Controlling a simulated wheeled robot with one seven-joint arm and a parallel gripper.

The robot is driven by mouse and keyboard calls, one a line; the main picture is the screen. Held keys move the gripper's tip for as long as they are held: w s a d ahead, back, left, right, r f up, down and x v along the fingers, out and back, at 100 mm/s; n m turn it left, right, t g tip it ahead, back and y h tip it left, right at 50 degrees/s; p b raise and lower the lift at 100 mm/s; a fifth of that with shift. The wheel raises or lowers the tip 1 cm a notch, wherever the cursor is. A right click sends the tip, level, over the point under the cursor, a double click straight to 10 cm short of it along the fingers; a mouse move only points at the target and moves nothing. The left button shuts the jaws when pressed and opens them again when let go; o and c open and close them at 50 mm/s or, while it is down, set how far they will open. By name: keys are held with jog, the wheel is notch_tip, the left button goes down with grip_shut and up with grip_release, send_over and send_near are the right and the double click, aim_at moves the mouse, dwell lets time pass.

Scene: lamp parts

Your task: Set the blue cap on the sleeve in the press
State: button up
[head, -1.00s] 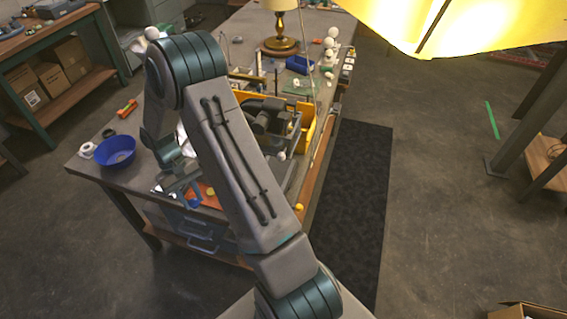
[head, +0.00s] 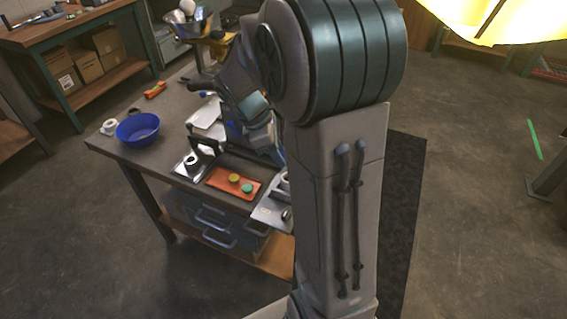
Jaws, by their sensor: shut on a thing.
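My large arm link stands across the middle of the head view. My wrist shows at its left, over the bench, and the fingers at its end are hidden behind the arm. An orange tray (head: 217,184) lies on the bench's front part with a yellow cap (head: 234,178) and a green cap (head: 247,188). I see no blue cap on the visible part of the tray. A pale ringed part with a dark centre (head: 191,160) stands on a small plate left of the tray. I cannot make out the press or its sleeve for certain.
A blue bowl (head: 138,131) sits near the bench's left corner, with a white roll (head: 109,127) beside it. A grey plate (head: 267,214) lies at the front edge, partly behind my arm. Bare bench top (head: 165,158) shows in front of the bowl. A yellow lampshade (head: 480,18) hangs at upper right.

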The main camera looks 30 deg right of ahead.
jog(key=shift+s+d+r+n+b, duration=0.15)
jog(key=shift+s+d+n+b, duration=0.25)
jog(key=shift+s+n, duration=0.25)
notch_tip(320, 180, down, 5)
jog(key=b, duration=0.4)
jog(key=shift+d+r, duration=0.15)
jog(key=shift+f, duration=0.7)
dwell(1.0)
jog(key=shift+r, duration=0.2)
dwell(0.3)
jog(key=shift+f, duration=0.25)
dwell(0.4)
jog(key=shift+r+p, duration=0.25)
jog(key=shift+p, duration=0.15)
jog(key=shift+f, duration=0.2)
dwell(0.6)
jog(key=shift+r+p, duration=0.2)
jog(key=shift+p, duration=0.1)
